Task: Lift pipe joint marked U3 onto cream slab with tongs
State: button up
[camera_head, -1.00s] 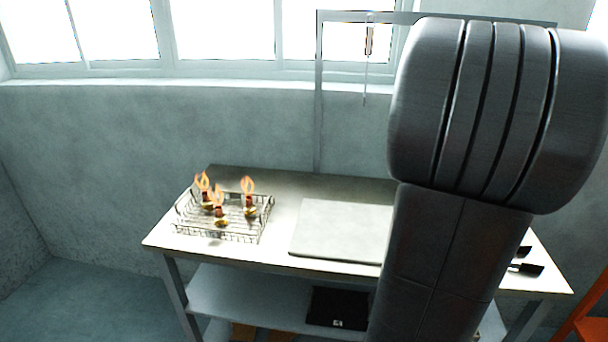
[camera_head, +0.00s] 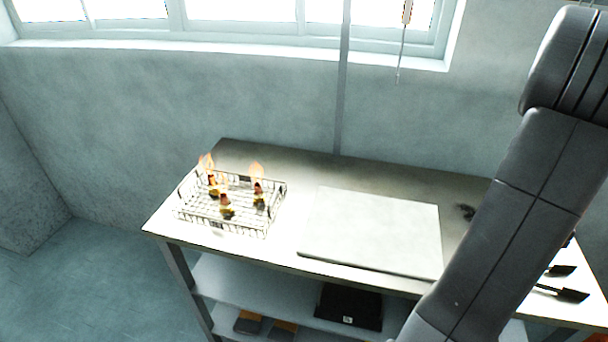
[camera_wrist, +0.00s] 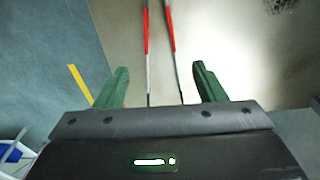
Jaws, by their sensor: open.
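A pale cream slab (camera_head: 375,232) lies flat on the table. Left of it, a wire mesh tray (camera_head: 262,222) holds three small pipe joints, one at the front (camera_head: 227,207), one at the right (camera_head: 258,193) and one at the back left (camera_head: 213,188), with orange flames above. No U3 mark is readable. Two thin rods with red sleeves (camera_wrist: 145,35), resembling tongs, run between the fingers; contact is unclear.
The steel table (camera_head: 270,165) has a lower shelf with a black box (camera_head: 348,306). Dark-handled tools (camera_head: 562,292) lie at its right end. A thin grey post (camera_head: 342,90) rises behind the table. My arm covers the right part of the table.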

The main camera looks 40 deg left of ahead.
jog(key=shift+f, duration=0.1)
jog(key=f+b, duration=0.2)
jog(key=f, duration=0.1)
jog(key=f+b, duration=0.2)
jog(key=f, duration=0.1)
jog(key=f+b, duration=0.2)
jog(key=f, duration=0.1)
jog(key=shift+w+d, duration=0.15)
jog(key=shift+d, duration=0.25)
jog(key=shift+r, duration=0.1)
jog(key=c, duration=0.7)
notch_tip(320, 180, up, 12)
jog(key=p, duration=0.8)
